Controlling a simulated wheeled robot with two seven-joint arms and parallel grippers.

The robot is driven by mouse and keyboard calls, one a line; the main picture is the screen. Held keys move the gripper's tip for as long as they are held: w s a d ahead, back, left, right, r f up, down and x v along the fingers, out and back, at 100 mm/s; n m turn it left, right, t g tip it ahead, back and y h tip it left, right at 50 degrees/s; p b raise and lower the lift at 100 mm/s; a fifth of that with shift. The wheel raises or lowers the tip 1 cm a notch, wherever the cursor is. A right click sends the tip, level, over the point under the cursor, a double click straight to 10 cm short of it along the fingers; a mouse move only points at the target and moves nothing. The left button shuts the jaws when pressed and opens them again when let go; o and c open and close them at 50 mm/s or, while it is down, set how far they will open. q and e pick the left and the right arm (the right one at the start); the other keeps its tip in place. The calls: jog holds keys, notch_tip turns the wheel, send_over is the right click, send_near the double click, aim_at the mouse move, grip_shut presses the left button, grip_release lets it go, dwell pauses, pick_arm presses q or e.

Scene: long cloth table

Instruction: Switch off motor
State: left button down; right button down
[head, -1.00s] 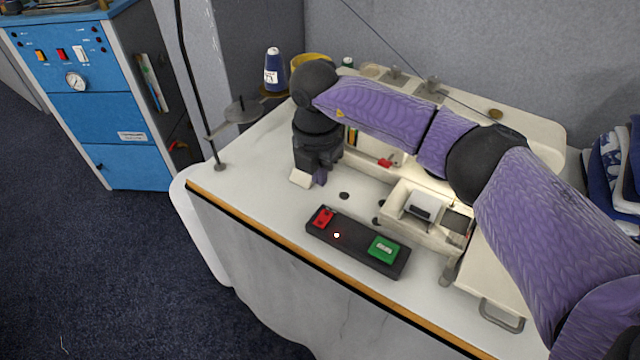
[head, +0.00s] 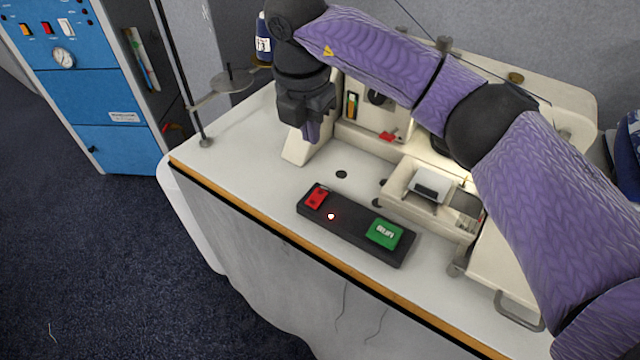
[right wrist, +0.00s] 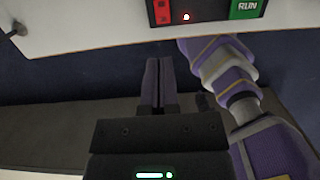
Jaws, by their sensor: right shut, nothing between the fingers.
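A dark control box (head: 350,228) lies near the front edge of the white table. It carries a red button (head: 317,197), a small lit red indicator (head: 331,216) and a green RUN button (head: 384,233). My right gripper (head: 311,132) is shut and empty, fingers pointing down, beyond the red button and apart from it. In the right wrist view its fingers (right wrist: 159,80) are together. The box's red button (right wrist: 162,11) and green RUN button (right wrist: 247,8) show at that view's top edge. My left gripper does not show in the head view.
A sewing machine (head: 425,190) stands behind and right of the box, partly hidden by my right arm. A thin stand (head: 205,142) rises at the table's left corner. A blue cabinet (head: 105,105) stands on the left. The table is clear left of the box.

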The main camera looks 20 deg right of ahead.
aim_at(314, 199)
jog(key=f+b, duration=0.1)
jog(key=f, duration=0.3)
jog(key=d+f+b, duration=0.1)
jog(key=f+b, duration=0.1)
jog(key=f, duration=0.3)
jog(key=w+f+b, duration=0.1)
jog(key=f+b, duration=0.1)
jog(key=f, duration=0.3)
jog(key=shift+d, duration=0.2)
jog(key=shift+f, duration=0.15)
jog(key=shift+s+a+p, duration=0.2)
jog(key=shift+p, duration=0.35)
jog(key=shift+s+a+r+p, duration=0.2)
jog(key=shift+a+p, duration=0.15)
jog(key=shift+f, duration=0.1)
